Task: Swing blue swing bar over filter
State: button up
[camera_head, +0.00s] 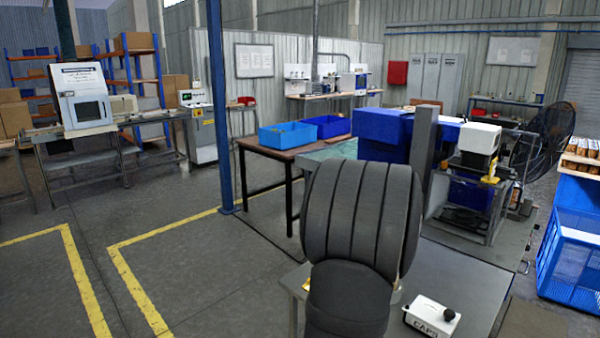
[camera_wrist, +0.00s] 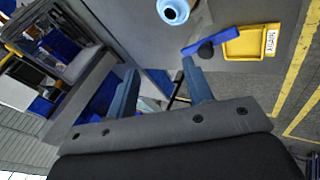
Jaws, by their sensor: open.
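In the wrist view, a blue bar (camera_wrist: 222,37) lies slanted on the grey bench top, near the upper middle. A dark round knob or post (camera_wrist: 205,50) is beside its lower-left part. A pale blue and white round piece with a dark centre, likely the filter (camera_wrist: 173,10), is up and left of the bar and cut by the top edge. The bar is apart from it. My gripper (camera_wrist: 160,82) is open and empty; its right finger reaches close below the bar's left end in the picture. I cannot tell if they touch. The head view hides all these behind my arm.
A yellow tray (camera_wrist: 245,47) with a white label sits right of the bar. In the head view, a white box marked CAPS (camera_head: 431,317) stands on the grey bench (camera_head: 455,270), right of my arm. Blue crates (camera_head: 570,250) stand at the far right.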

jog(key=s+a+r+n+g+y, duration=0.1)
jog(key=a+r+n+g+y, duration=0.1)
jog(key=a+r, duration=0.4)
jog(key=shift+d+f+m+t+h, duration=1.9)
jog(key=shift+d+f+m+t, duration=0.8)
jog(key=shift+d+f, duration=3.65)
jog(key=s+a+f+m+t+y, duration=0.2)
jog(key=s+a+f+t+y, duration=0.2)
jog(key=s+a+t+y, duration=0.2)
jog(key=shift+s+a+f+m+t+y, duration=0.35)
jog(key=shift+s+a+t, duration=0.75)
jog(key=shift+a, duration=1.05)
jog(key=shift+w, duration=0.1)
